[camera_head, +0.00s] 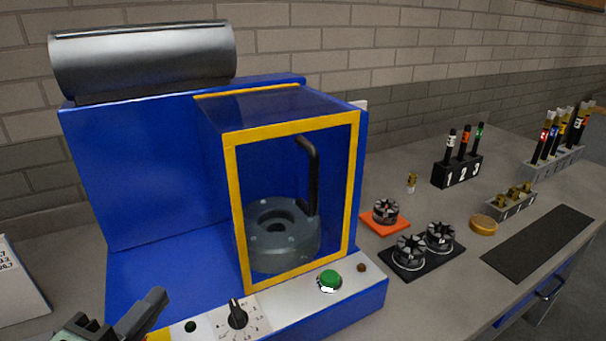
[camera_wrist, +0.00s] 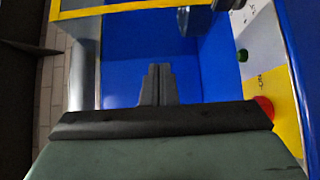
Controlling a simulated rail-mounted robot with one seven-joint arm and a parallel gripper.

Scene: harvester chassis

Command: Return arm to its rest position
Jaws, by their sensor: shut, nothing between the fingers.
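My gripper (camera_head: 150,306) is at the bottom left of the head view, in front of the blue machine (camera_head: 150,180). Only part of it shows there. In the wrist view its two dark fingers (camera_wrist: 157,82) are together and hold nothing. Behind the fingertips in that view is the machine's blue surface (camera_wrist: 125,80). The rest of my arm is out of view.
The machine has a yellow-framed clear enclosure (camera_head: 240,200), a black knob (camera_head: 237,317) and a green button (camera_head: 329,280). A red button (camera_wrist: 263,106) shows close to my gripper's right side.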

